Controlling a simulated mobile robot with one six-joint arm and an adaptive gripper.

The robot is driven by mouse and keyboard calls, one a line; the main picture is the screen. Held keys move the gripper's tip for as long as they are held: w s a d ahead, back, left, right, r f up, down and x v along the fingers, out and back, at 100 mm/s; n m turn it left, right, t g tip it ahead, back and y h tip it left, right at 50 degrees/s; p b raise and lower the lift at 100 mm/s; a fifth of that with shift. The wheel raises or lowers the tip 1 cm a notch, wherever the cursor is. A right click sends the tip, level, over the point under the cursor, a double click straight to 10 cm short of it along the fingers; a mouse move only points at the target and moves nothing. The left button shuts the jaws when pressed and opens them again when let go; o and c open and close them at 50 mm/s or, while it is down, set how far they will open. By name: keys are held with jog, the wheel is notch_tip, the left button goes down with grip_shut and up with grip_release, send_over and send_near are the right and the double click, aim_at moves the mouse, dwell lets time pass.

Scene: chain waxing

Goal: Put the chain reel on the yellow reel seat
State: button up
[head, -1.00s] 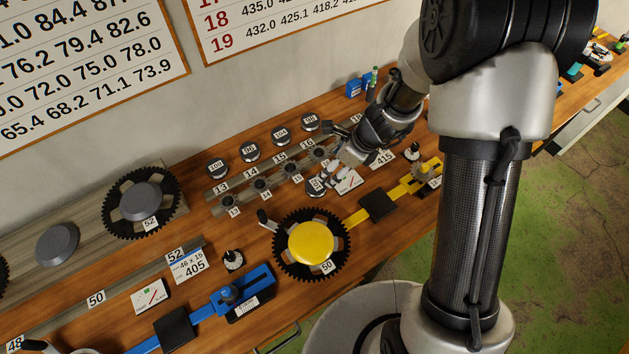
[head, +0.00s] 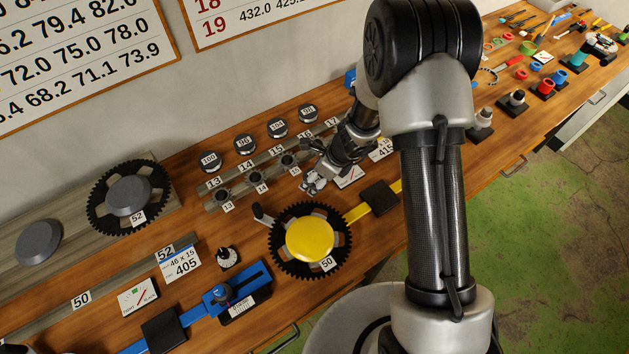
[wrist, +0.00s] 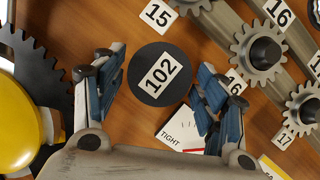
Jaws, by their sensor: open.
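In the wrist view, a round dark chain reel (wrist: 150,94) labelled 102 lies between the fingers of my open gripper (wrist: 160,72). Gaps show on both sides, so the fingers do not grip it. In the head view my gripper (head: 315,180) hangs low over the bench in front of the sprocket rail and covers this reel. A yellow bar (head: 358,213) with a black pad (head: 380,196) runs right behind my arm. My arm hides its far end, so no yellow reel seat is clearly visible.
Several other numbered reels (head: 244,145) stand behind the sprocket rail (head: 238,191). A toothed chainring (head: 283,256) with a yellow hub (head: 310,240) and crank sits to the front left. A TIGHT card (wrist: 180,135) lies beside reel 102. A blue fixture (head: 236,285) is nearer.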

jog(key=c, duration=1.3)
jog(key=shift+o, duration=0.2)
jog(key=shift+r, duration=0.15)
jog(key=shift+c, duration=0.2)
notch_tip(320, 180, up, 20)
jog(key=p, duration=0.9)
jog(key=s+d+f+n+g+h+b, duration=0.1)
jog(key=s+d+f+n+g+b, duration=0.1)
jog(key=d+f+n+b, duration=0.2)
jog(key=s+d+f+n+g+h+b, duration=0.1)
jog(key=d+f+n+b, duration=0.4)
jog(key=n, duration=0.6)
jog(key=s+d+f+n+g+h+b, duration=0.1)
jog(key=s+d+f+n+g+b, duration=0.2)
jog(key=n+b, duration=0.5)
jog(key=shift+d+f+g+h, duration=0.15)
jog(key=shift+d+f, duration=0.2)
jog(key=shift+f, duration=0.2)
jog(key=shift+d+f+g+h, duration=0.15)
jog(key=shift+d+f, duration=0.15)
jog(key=shift+f, duration=0.2)
jog(key=shift+d+n, duration=0.25)
jog(key=shift+n, duration=0.15)
jog(key=shift+r, duration=0.1)
